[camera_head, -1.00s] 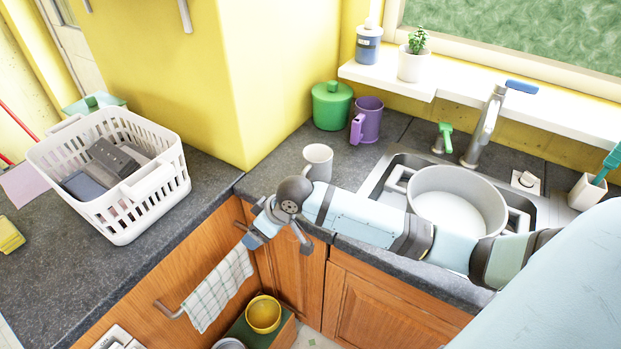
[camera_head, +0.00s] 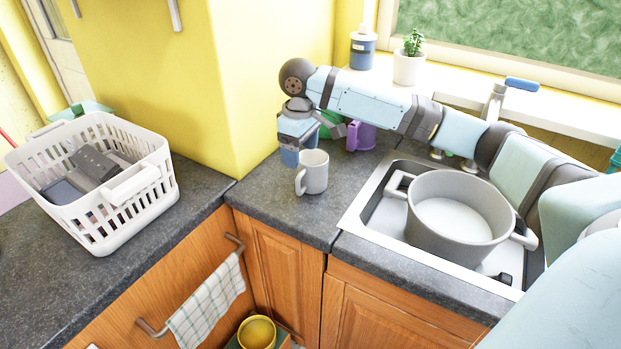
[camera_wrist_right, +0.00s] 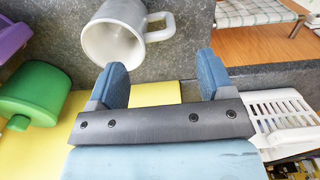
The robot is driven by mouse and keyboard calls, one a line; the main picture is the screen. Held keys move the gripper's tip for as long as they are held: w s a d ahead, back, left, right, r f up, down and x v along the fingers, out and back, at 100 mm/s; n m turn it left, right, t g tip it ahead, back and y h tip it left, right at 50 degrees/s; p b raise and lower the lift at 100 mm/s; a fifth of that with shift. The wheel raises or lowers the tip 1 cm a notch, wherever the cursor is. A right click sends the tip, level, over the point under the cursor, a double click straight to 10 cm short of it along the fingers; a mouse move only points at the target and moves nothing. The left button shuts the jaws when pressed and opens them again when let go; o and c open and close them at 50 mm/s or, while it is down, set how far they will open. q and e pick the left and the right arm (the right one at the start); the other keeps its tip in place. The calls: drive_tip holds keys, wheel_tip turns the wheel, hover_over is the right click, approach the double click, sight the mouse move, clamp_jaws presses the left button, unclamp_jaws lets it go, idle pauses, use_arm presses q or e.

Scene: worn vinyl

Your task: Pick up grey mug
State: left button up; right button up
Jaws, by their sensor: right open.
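The pale grey mug (camera_head: 315,174) stands upright on the dark counter near its inner corner, left of the sink, with its handle toward the left. In the right wrist view the mug (camera_wrist_right: 128,14) is at the top, its open rim facing the camera and its handle toward the right. My right gripper (camera_head: 295,158) is behind and slightly left of the mug, pointing down. In the wrist view the right gripper (camera_wrist_right: 164,65) has its blue fingers wide apart with nothing between them; the mug lies beyond the left finger. My left gripper is not in view.
A purple mug (camera_head: 362,137) and a green pot (camera_wrist_right: 34,92) stand behind my right arm. A large grey pot (camera_head: 455,232) sits in the sink (camera_head: 362,212). A white basket (camera_head: 110,210) is on the left counter. The yellow wall (camera_head: 255,80) rises close behind the gripper.

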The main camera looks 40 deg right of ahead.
sight(301, 173)
wheel_tip(301, 173, down, 10)
drive_tip(key=shift+r+b, duration=0.1)
drive_tip(key=shift+b, duration=0.25)
drive_tip(key=c, duration=1.1)
